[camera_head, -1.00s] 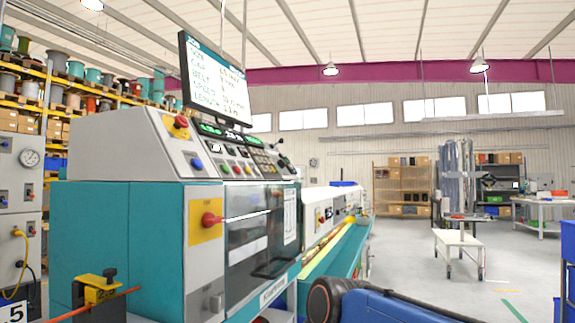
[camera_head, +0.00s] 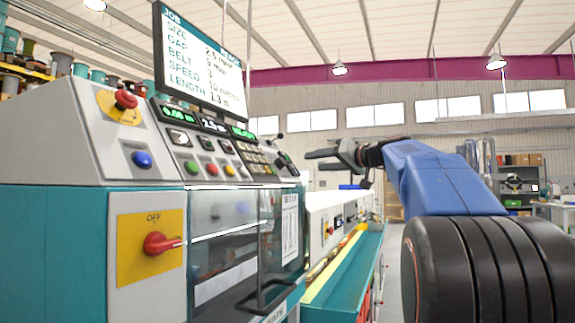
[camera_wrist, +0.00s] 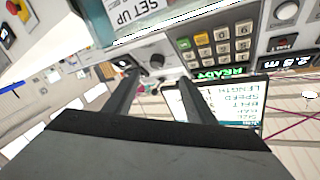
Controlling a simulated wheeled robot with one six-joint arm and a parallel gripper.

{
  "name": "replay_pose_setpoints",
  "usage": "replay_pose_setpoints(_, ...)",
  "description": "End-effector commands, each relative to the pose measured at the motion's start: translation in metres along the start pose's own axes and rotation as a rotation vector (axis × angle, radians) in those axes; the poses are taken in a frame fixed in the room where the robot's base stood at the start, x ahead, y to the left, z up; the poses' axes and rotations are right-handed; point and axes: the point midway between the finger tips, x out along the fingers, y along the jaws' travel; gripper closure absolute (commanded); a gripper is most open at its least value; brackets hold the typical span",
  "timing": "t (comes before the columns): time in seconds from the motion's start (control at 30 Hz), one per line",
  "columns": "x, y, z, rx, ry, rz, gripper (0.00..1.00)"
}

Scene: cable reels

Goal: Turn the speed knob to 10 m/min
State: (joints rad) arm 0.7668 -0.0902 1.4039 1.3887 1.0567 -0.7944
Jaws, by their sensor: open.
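The control panel (camera_head: 215,145) of the teal and grey machine carries buttons, small green displays, a keypad (camera_head: 257,158) and small dark knobs (camera_head: 283,160) at its right end. My gripper (camera_head: 308,160) is open and empty, just right of the panel's end. In the wrist view its fingers (camera_wrist: 157,80) point at the knobs, apparently without touching. The screen (camera_head: 203,62) lists a SPEED line that seems to read 10 m/min.
A red emergency stop (camera_head: 125,100) and a red OFF switch (camera_head: 160,244) are on the machine's near side. A teal trough (camera_head: 345,270) runs back beyond it. The screen hangs above the panel. Open floor and shelves (camera_head: 522,160) lie behind at right.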

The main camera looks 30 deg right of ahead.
Motion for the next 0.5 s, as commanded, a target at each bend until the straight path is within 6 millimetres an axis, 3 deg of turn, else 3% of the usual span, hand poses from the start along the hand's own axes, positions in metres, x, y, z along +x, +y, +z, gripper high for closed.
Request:
replay_pose_setpoints(0.1, -0.002, 0.004, -0.015, -0.01, 0.027, -0.007, 0.5)
replay_pose_setpoints(0.23, 0.007, 0.004, -0.015, -0.01, 0.028, -0.01, 0.5)
replay_pose_setpoints(0.5, 0.05, 0.004, -0.015, -0.009, 0.025, -0.01, 0.5)
